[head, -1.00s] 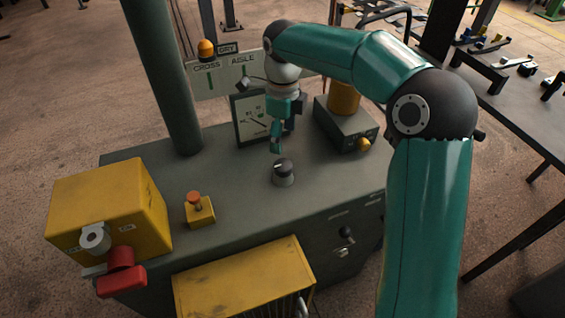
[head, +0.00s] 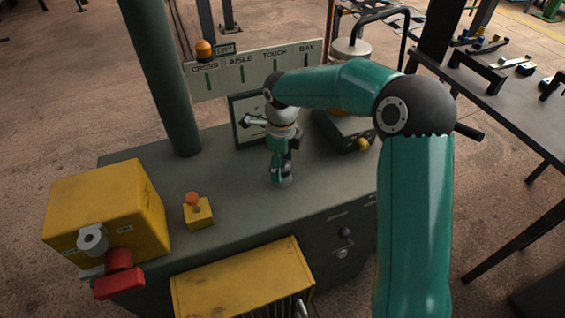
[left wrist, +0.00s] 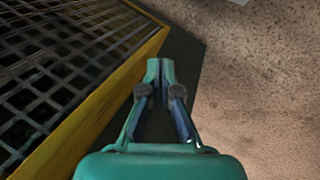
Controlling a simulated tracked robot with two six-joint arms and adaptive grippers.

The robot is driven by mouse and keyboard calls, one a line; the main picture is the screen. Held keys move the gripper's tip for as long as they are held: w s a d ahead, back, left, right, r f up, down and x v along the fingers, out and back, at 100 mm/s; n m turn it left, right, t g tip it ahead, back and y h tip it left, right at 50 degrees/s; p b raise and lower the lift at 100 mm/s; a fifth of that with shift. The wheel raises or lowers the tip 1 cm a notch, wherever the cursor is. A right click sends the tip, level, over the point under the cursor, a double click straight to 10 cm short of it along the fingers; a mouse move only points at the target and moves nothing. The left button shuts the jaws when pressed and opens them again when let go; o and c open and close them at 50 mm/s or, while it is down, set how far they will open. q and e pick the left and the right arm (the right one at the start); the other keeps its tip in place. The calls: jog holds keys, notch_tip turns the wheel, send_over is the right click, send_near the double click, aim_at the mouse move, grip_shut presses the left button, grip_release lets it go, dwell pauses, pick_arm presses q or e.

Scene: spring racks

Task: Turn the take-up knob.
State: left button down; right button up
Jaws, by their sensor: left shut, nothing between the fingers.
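The take-up knob (head: 283,181) stands on the grey-green cabinet top. Only its pale base shows clearly in the head view; its dark cap is mostly hidden behind my right gripper (head: 281,168). The right gripper points down right at the knob, with its fingers at or around the cap. I cannot tell whether they touch it or how far they are parted. My left gripper (left wrist: 160,72) shows in the left wrist view, shut and empty, beside a yellow-edged dark grille (left wrist: 60,70). It is not seen in the head view.
A yellow box with a red handle (head: 105,215) and a small yellow button box (head: 198,212) stand left on the cabinet top (head: 240,205). A gauge panel and a control box (head: 345,130) stand behind. A green post (head: 165,80) rises at the back left.

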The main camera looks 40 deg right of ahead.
jog(key=c, duration=0.9)
jog(key=shift+n, duration=0.3)
